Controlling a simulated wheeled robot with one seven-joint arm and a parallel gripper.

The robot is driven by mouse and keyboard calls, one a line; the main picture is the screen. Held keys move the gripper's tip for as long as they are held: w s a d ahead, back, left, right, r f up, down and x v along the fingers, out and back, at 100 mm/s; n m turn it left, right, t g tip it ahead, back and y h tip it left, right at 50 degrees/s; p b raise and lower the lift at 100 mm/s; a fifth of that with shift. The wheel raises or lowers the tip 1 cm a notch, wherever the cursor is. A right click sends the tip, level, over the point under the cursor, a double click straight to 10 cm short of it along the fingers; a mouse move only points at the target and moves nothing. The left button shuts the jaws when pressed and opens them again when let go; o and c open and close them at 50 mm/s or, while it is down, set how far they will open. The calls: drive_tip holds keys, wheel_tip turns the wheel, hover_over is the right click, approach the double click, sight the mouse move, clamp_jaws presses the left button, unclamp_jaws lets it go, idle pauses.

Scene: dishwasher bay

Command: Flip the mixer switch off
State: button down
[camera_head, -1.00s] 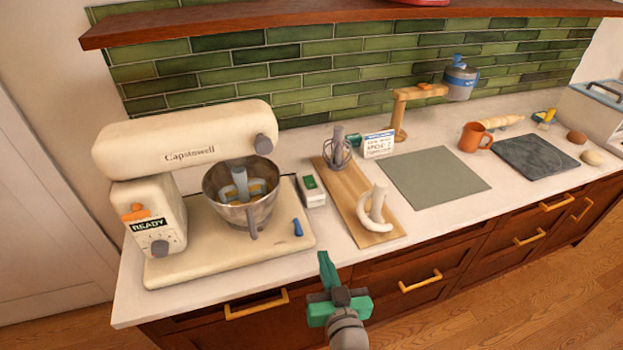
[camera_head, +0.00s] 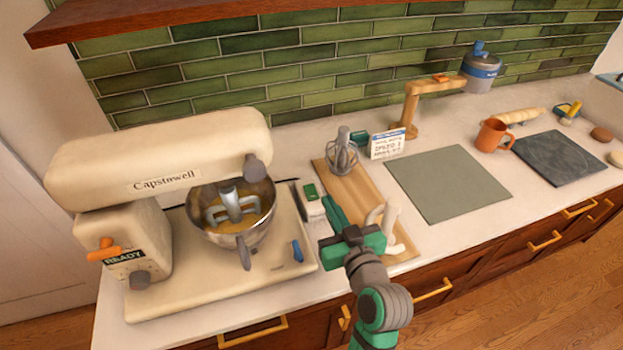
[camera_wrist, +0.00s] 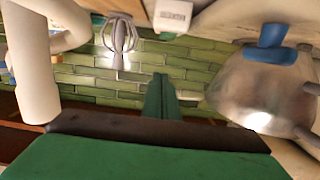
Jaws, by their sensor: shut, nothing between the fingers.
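The cream stand mixer (camera_head: 160,165) stands at the left of the counter with a steel bowl (camera_head: 232,228) under its head. An orange lever (camera_head: 104,250) sits on its left side by a "READY" label (camera_head: 125,258), above a grey knob (camera_head: 140,280). A blue lever (camera_head: 297,250) stands at the right of its base. Which one is the switch I cannot tell. My green gripper (camera_head: 332,207) is shut and empty, right of the mixer base and apart from it in the picture. The wrist view shows the gripper (camera_wrist: 160,97), the bowl (camera_wrist: 262,88) and the blue lever (camera_wrist: 271,44).
A small white box (camera_head: 311,200) lies between the mixer and a wooden board (camera_head: 350,180) holding a whisk (camera_head: 342,155) and a white hook (camera_head: 385,225). A grey-green mat (camera_head: 450,183), an orange mug (camera_head: 492,136) and a dark slab (camera_head: 558,158) are farther right.

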hover_over(314, 196)
drive_tip(key=shift+s+f, duration=0.3)
drive_tip(key=shift+f, duration=0.3)
drive_tip(key=f, duration=0.3)
drive_tip(key=shift+w, duration=0.25)
drive_tip(key=shift+f, duration=0.5)
